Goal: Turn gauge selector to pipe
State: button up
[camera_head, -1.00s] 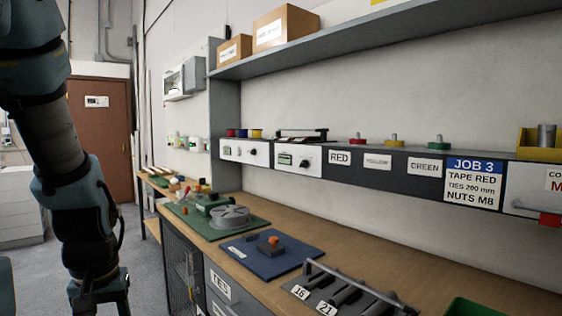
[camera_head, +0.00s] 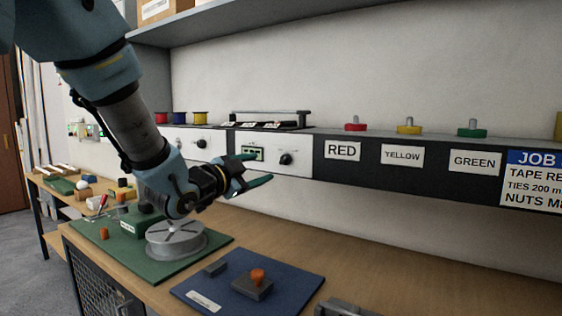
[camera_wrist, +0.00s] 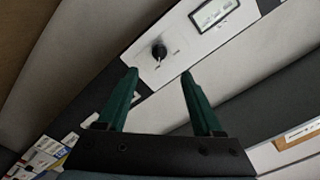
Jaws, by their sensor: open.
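The gauge panel (camera_head: 273,154) is a white box on the front of the grey shelf, with a small green display (camera_head: 252,153) and a round black selector knob (camera_head: 285,159). In the wrist view the knob (camera_wrist: 158,51) shows beyond the fingertips, between them in the picture, with the display (camera_wrist: 213,13) up and right of it. The lettering around the knob is too small to read. My gripper (camera_head: 262,168) has green fingers and is open and empty in front of the panel. In the wrist view my gripper (camera_wrist: 158,72) is apart from the knob.
A second white panel (camera_head: 190,141) is left of the gauge panel. Red, yellow and green tape rolls stand on the shelf above labels. Below, a grey reel (camera_head: 176,240) sits on a green mat (camera_head: 150,268), and a blue mat (camera_head: 290,293) lies beside it.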

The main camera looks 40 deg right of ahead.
aim_at(283, 160)
jog(key=p+x, duration=0.3)
jog(key=x, duration=0.6)
jog(key=shift+s+d+r, duration=0.15)
jog(key=shift+d, duration=0.05)
jog(key=shift+d+p, duration=0.35)
jog(key=shift+d, duration=0.3)
jog(key=shift+c, duration=0.2)
grip_shut()
